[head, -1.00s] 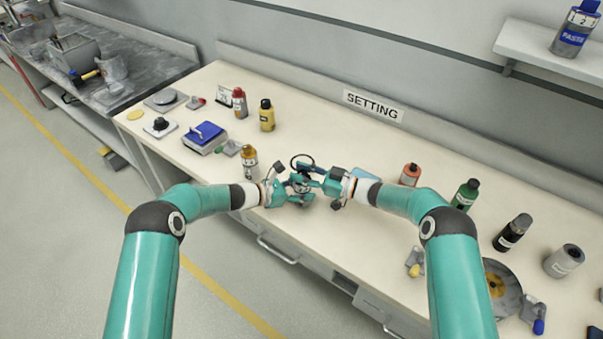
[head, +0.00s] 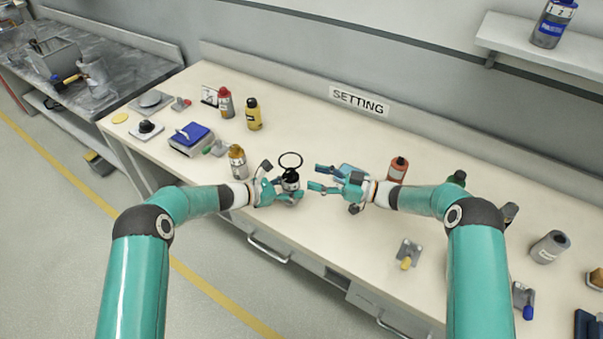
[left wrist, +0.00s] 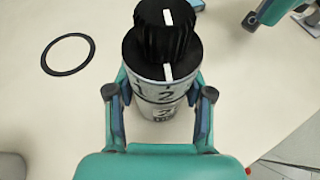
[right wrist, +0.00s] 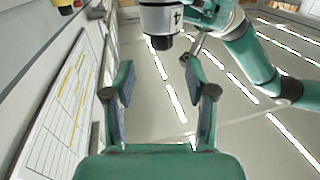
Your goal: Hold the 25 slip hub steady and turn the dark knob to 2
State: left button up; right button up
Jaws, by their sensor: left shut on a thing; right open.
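The slip hub (left wrist: 158,104) is a pale cylinder with dark numerals around its side. The ribbed dark knob (left wrist: 165,38) on top has a white pointer line, with a white mark below it above the numeral 2. My left gripper (left wrist: 160,85) is shut around the hub, a finger on each side; the hub stands upright in the head view (head: 290,183). My right gripper (head: 317,177) is open and empty, just right of the hub and apart from it. In the right wrist view, the hub (right wrist: 160,18) is beyond the open fingers (right wrist: 158,70).
A black ring (left wrist: 68,54) lies on the table beside the hub. A gold-topped bottle (head: 237,162) stands left of my left gripper, and an orange bottle (head: 397,169) stands behind my right wrist. A blue box (head: 191,138) is farther left. The front table edge is close.

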jog(key=v, duration=0.3)
jog(key=shift+s+d, duration=0.1)
jog(key=shift+d, duration=0.2)
dwell(1.2)
pick_arm(q)
jog(key=o, duration=1.4)
jog(key=shift+c, duration=0.2)
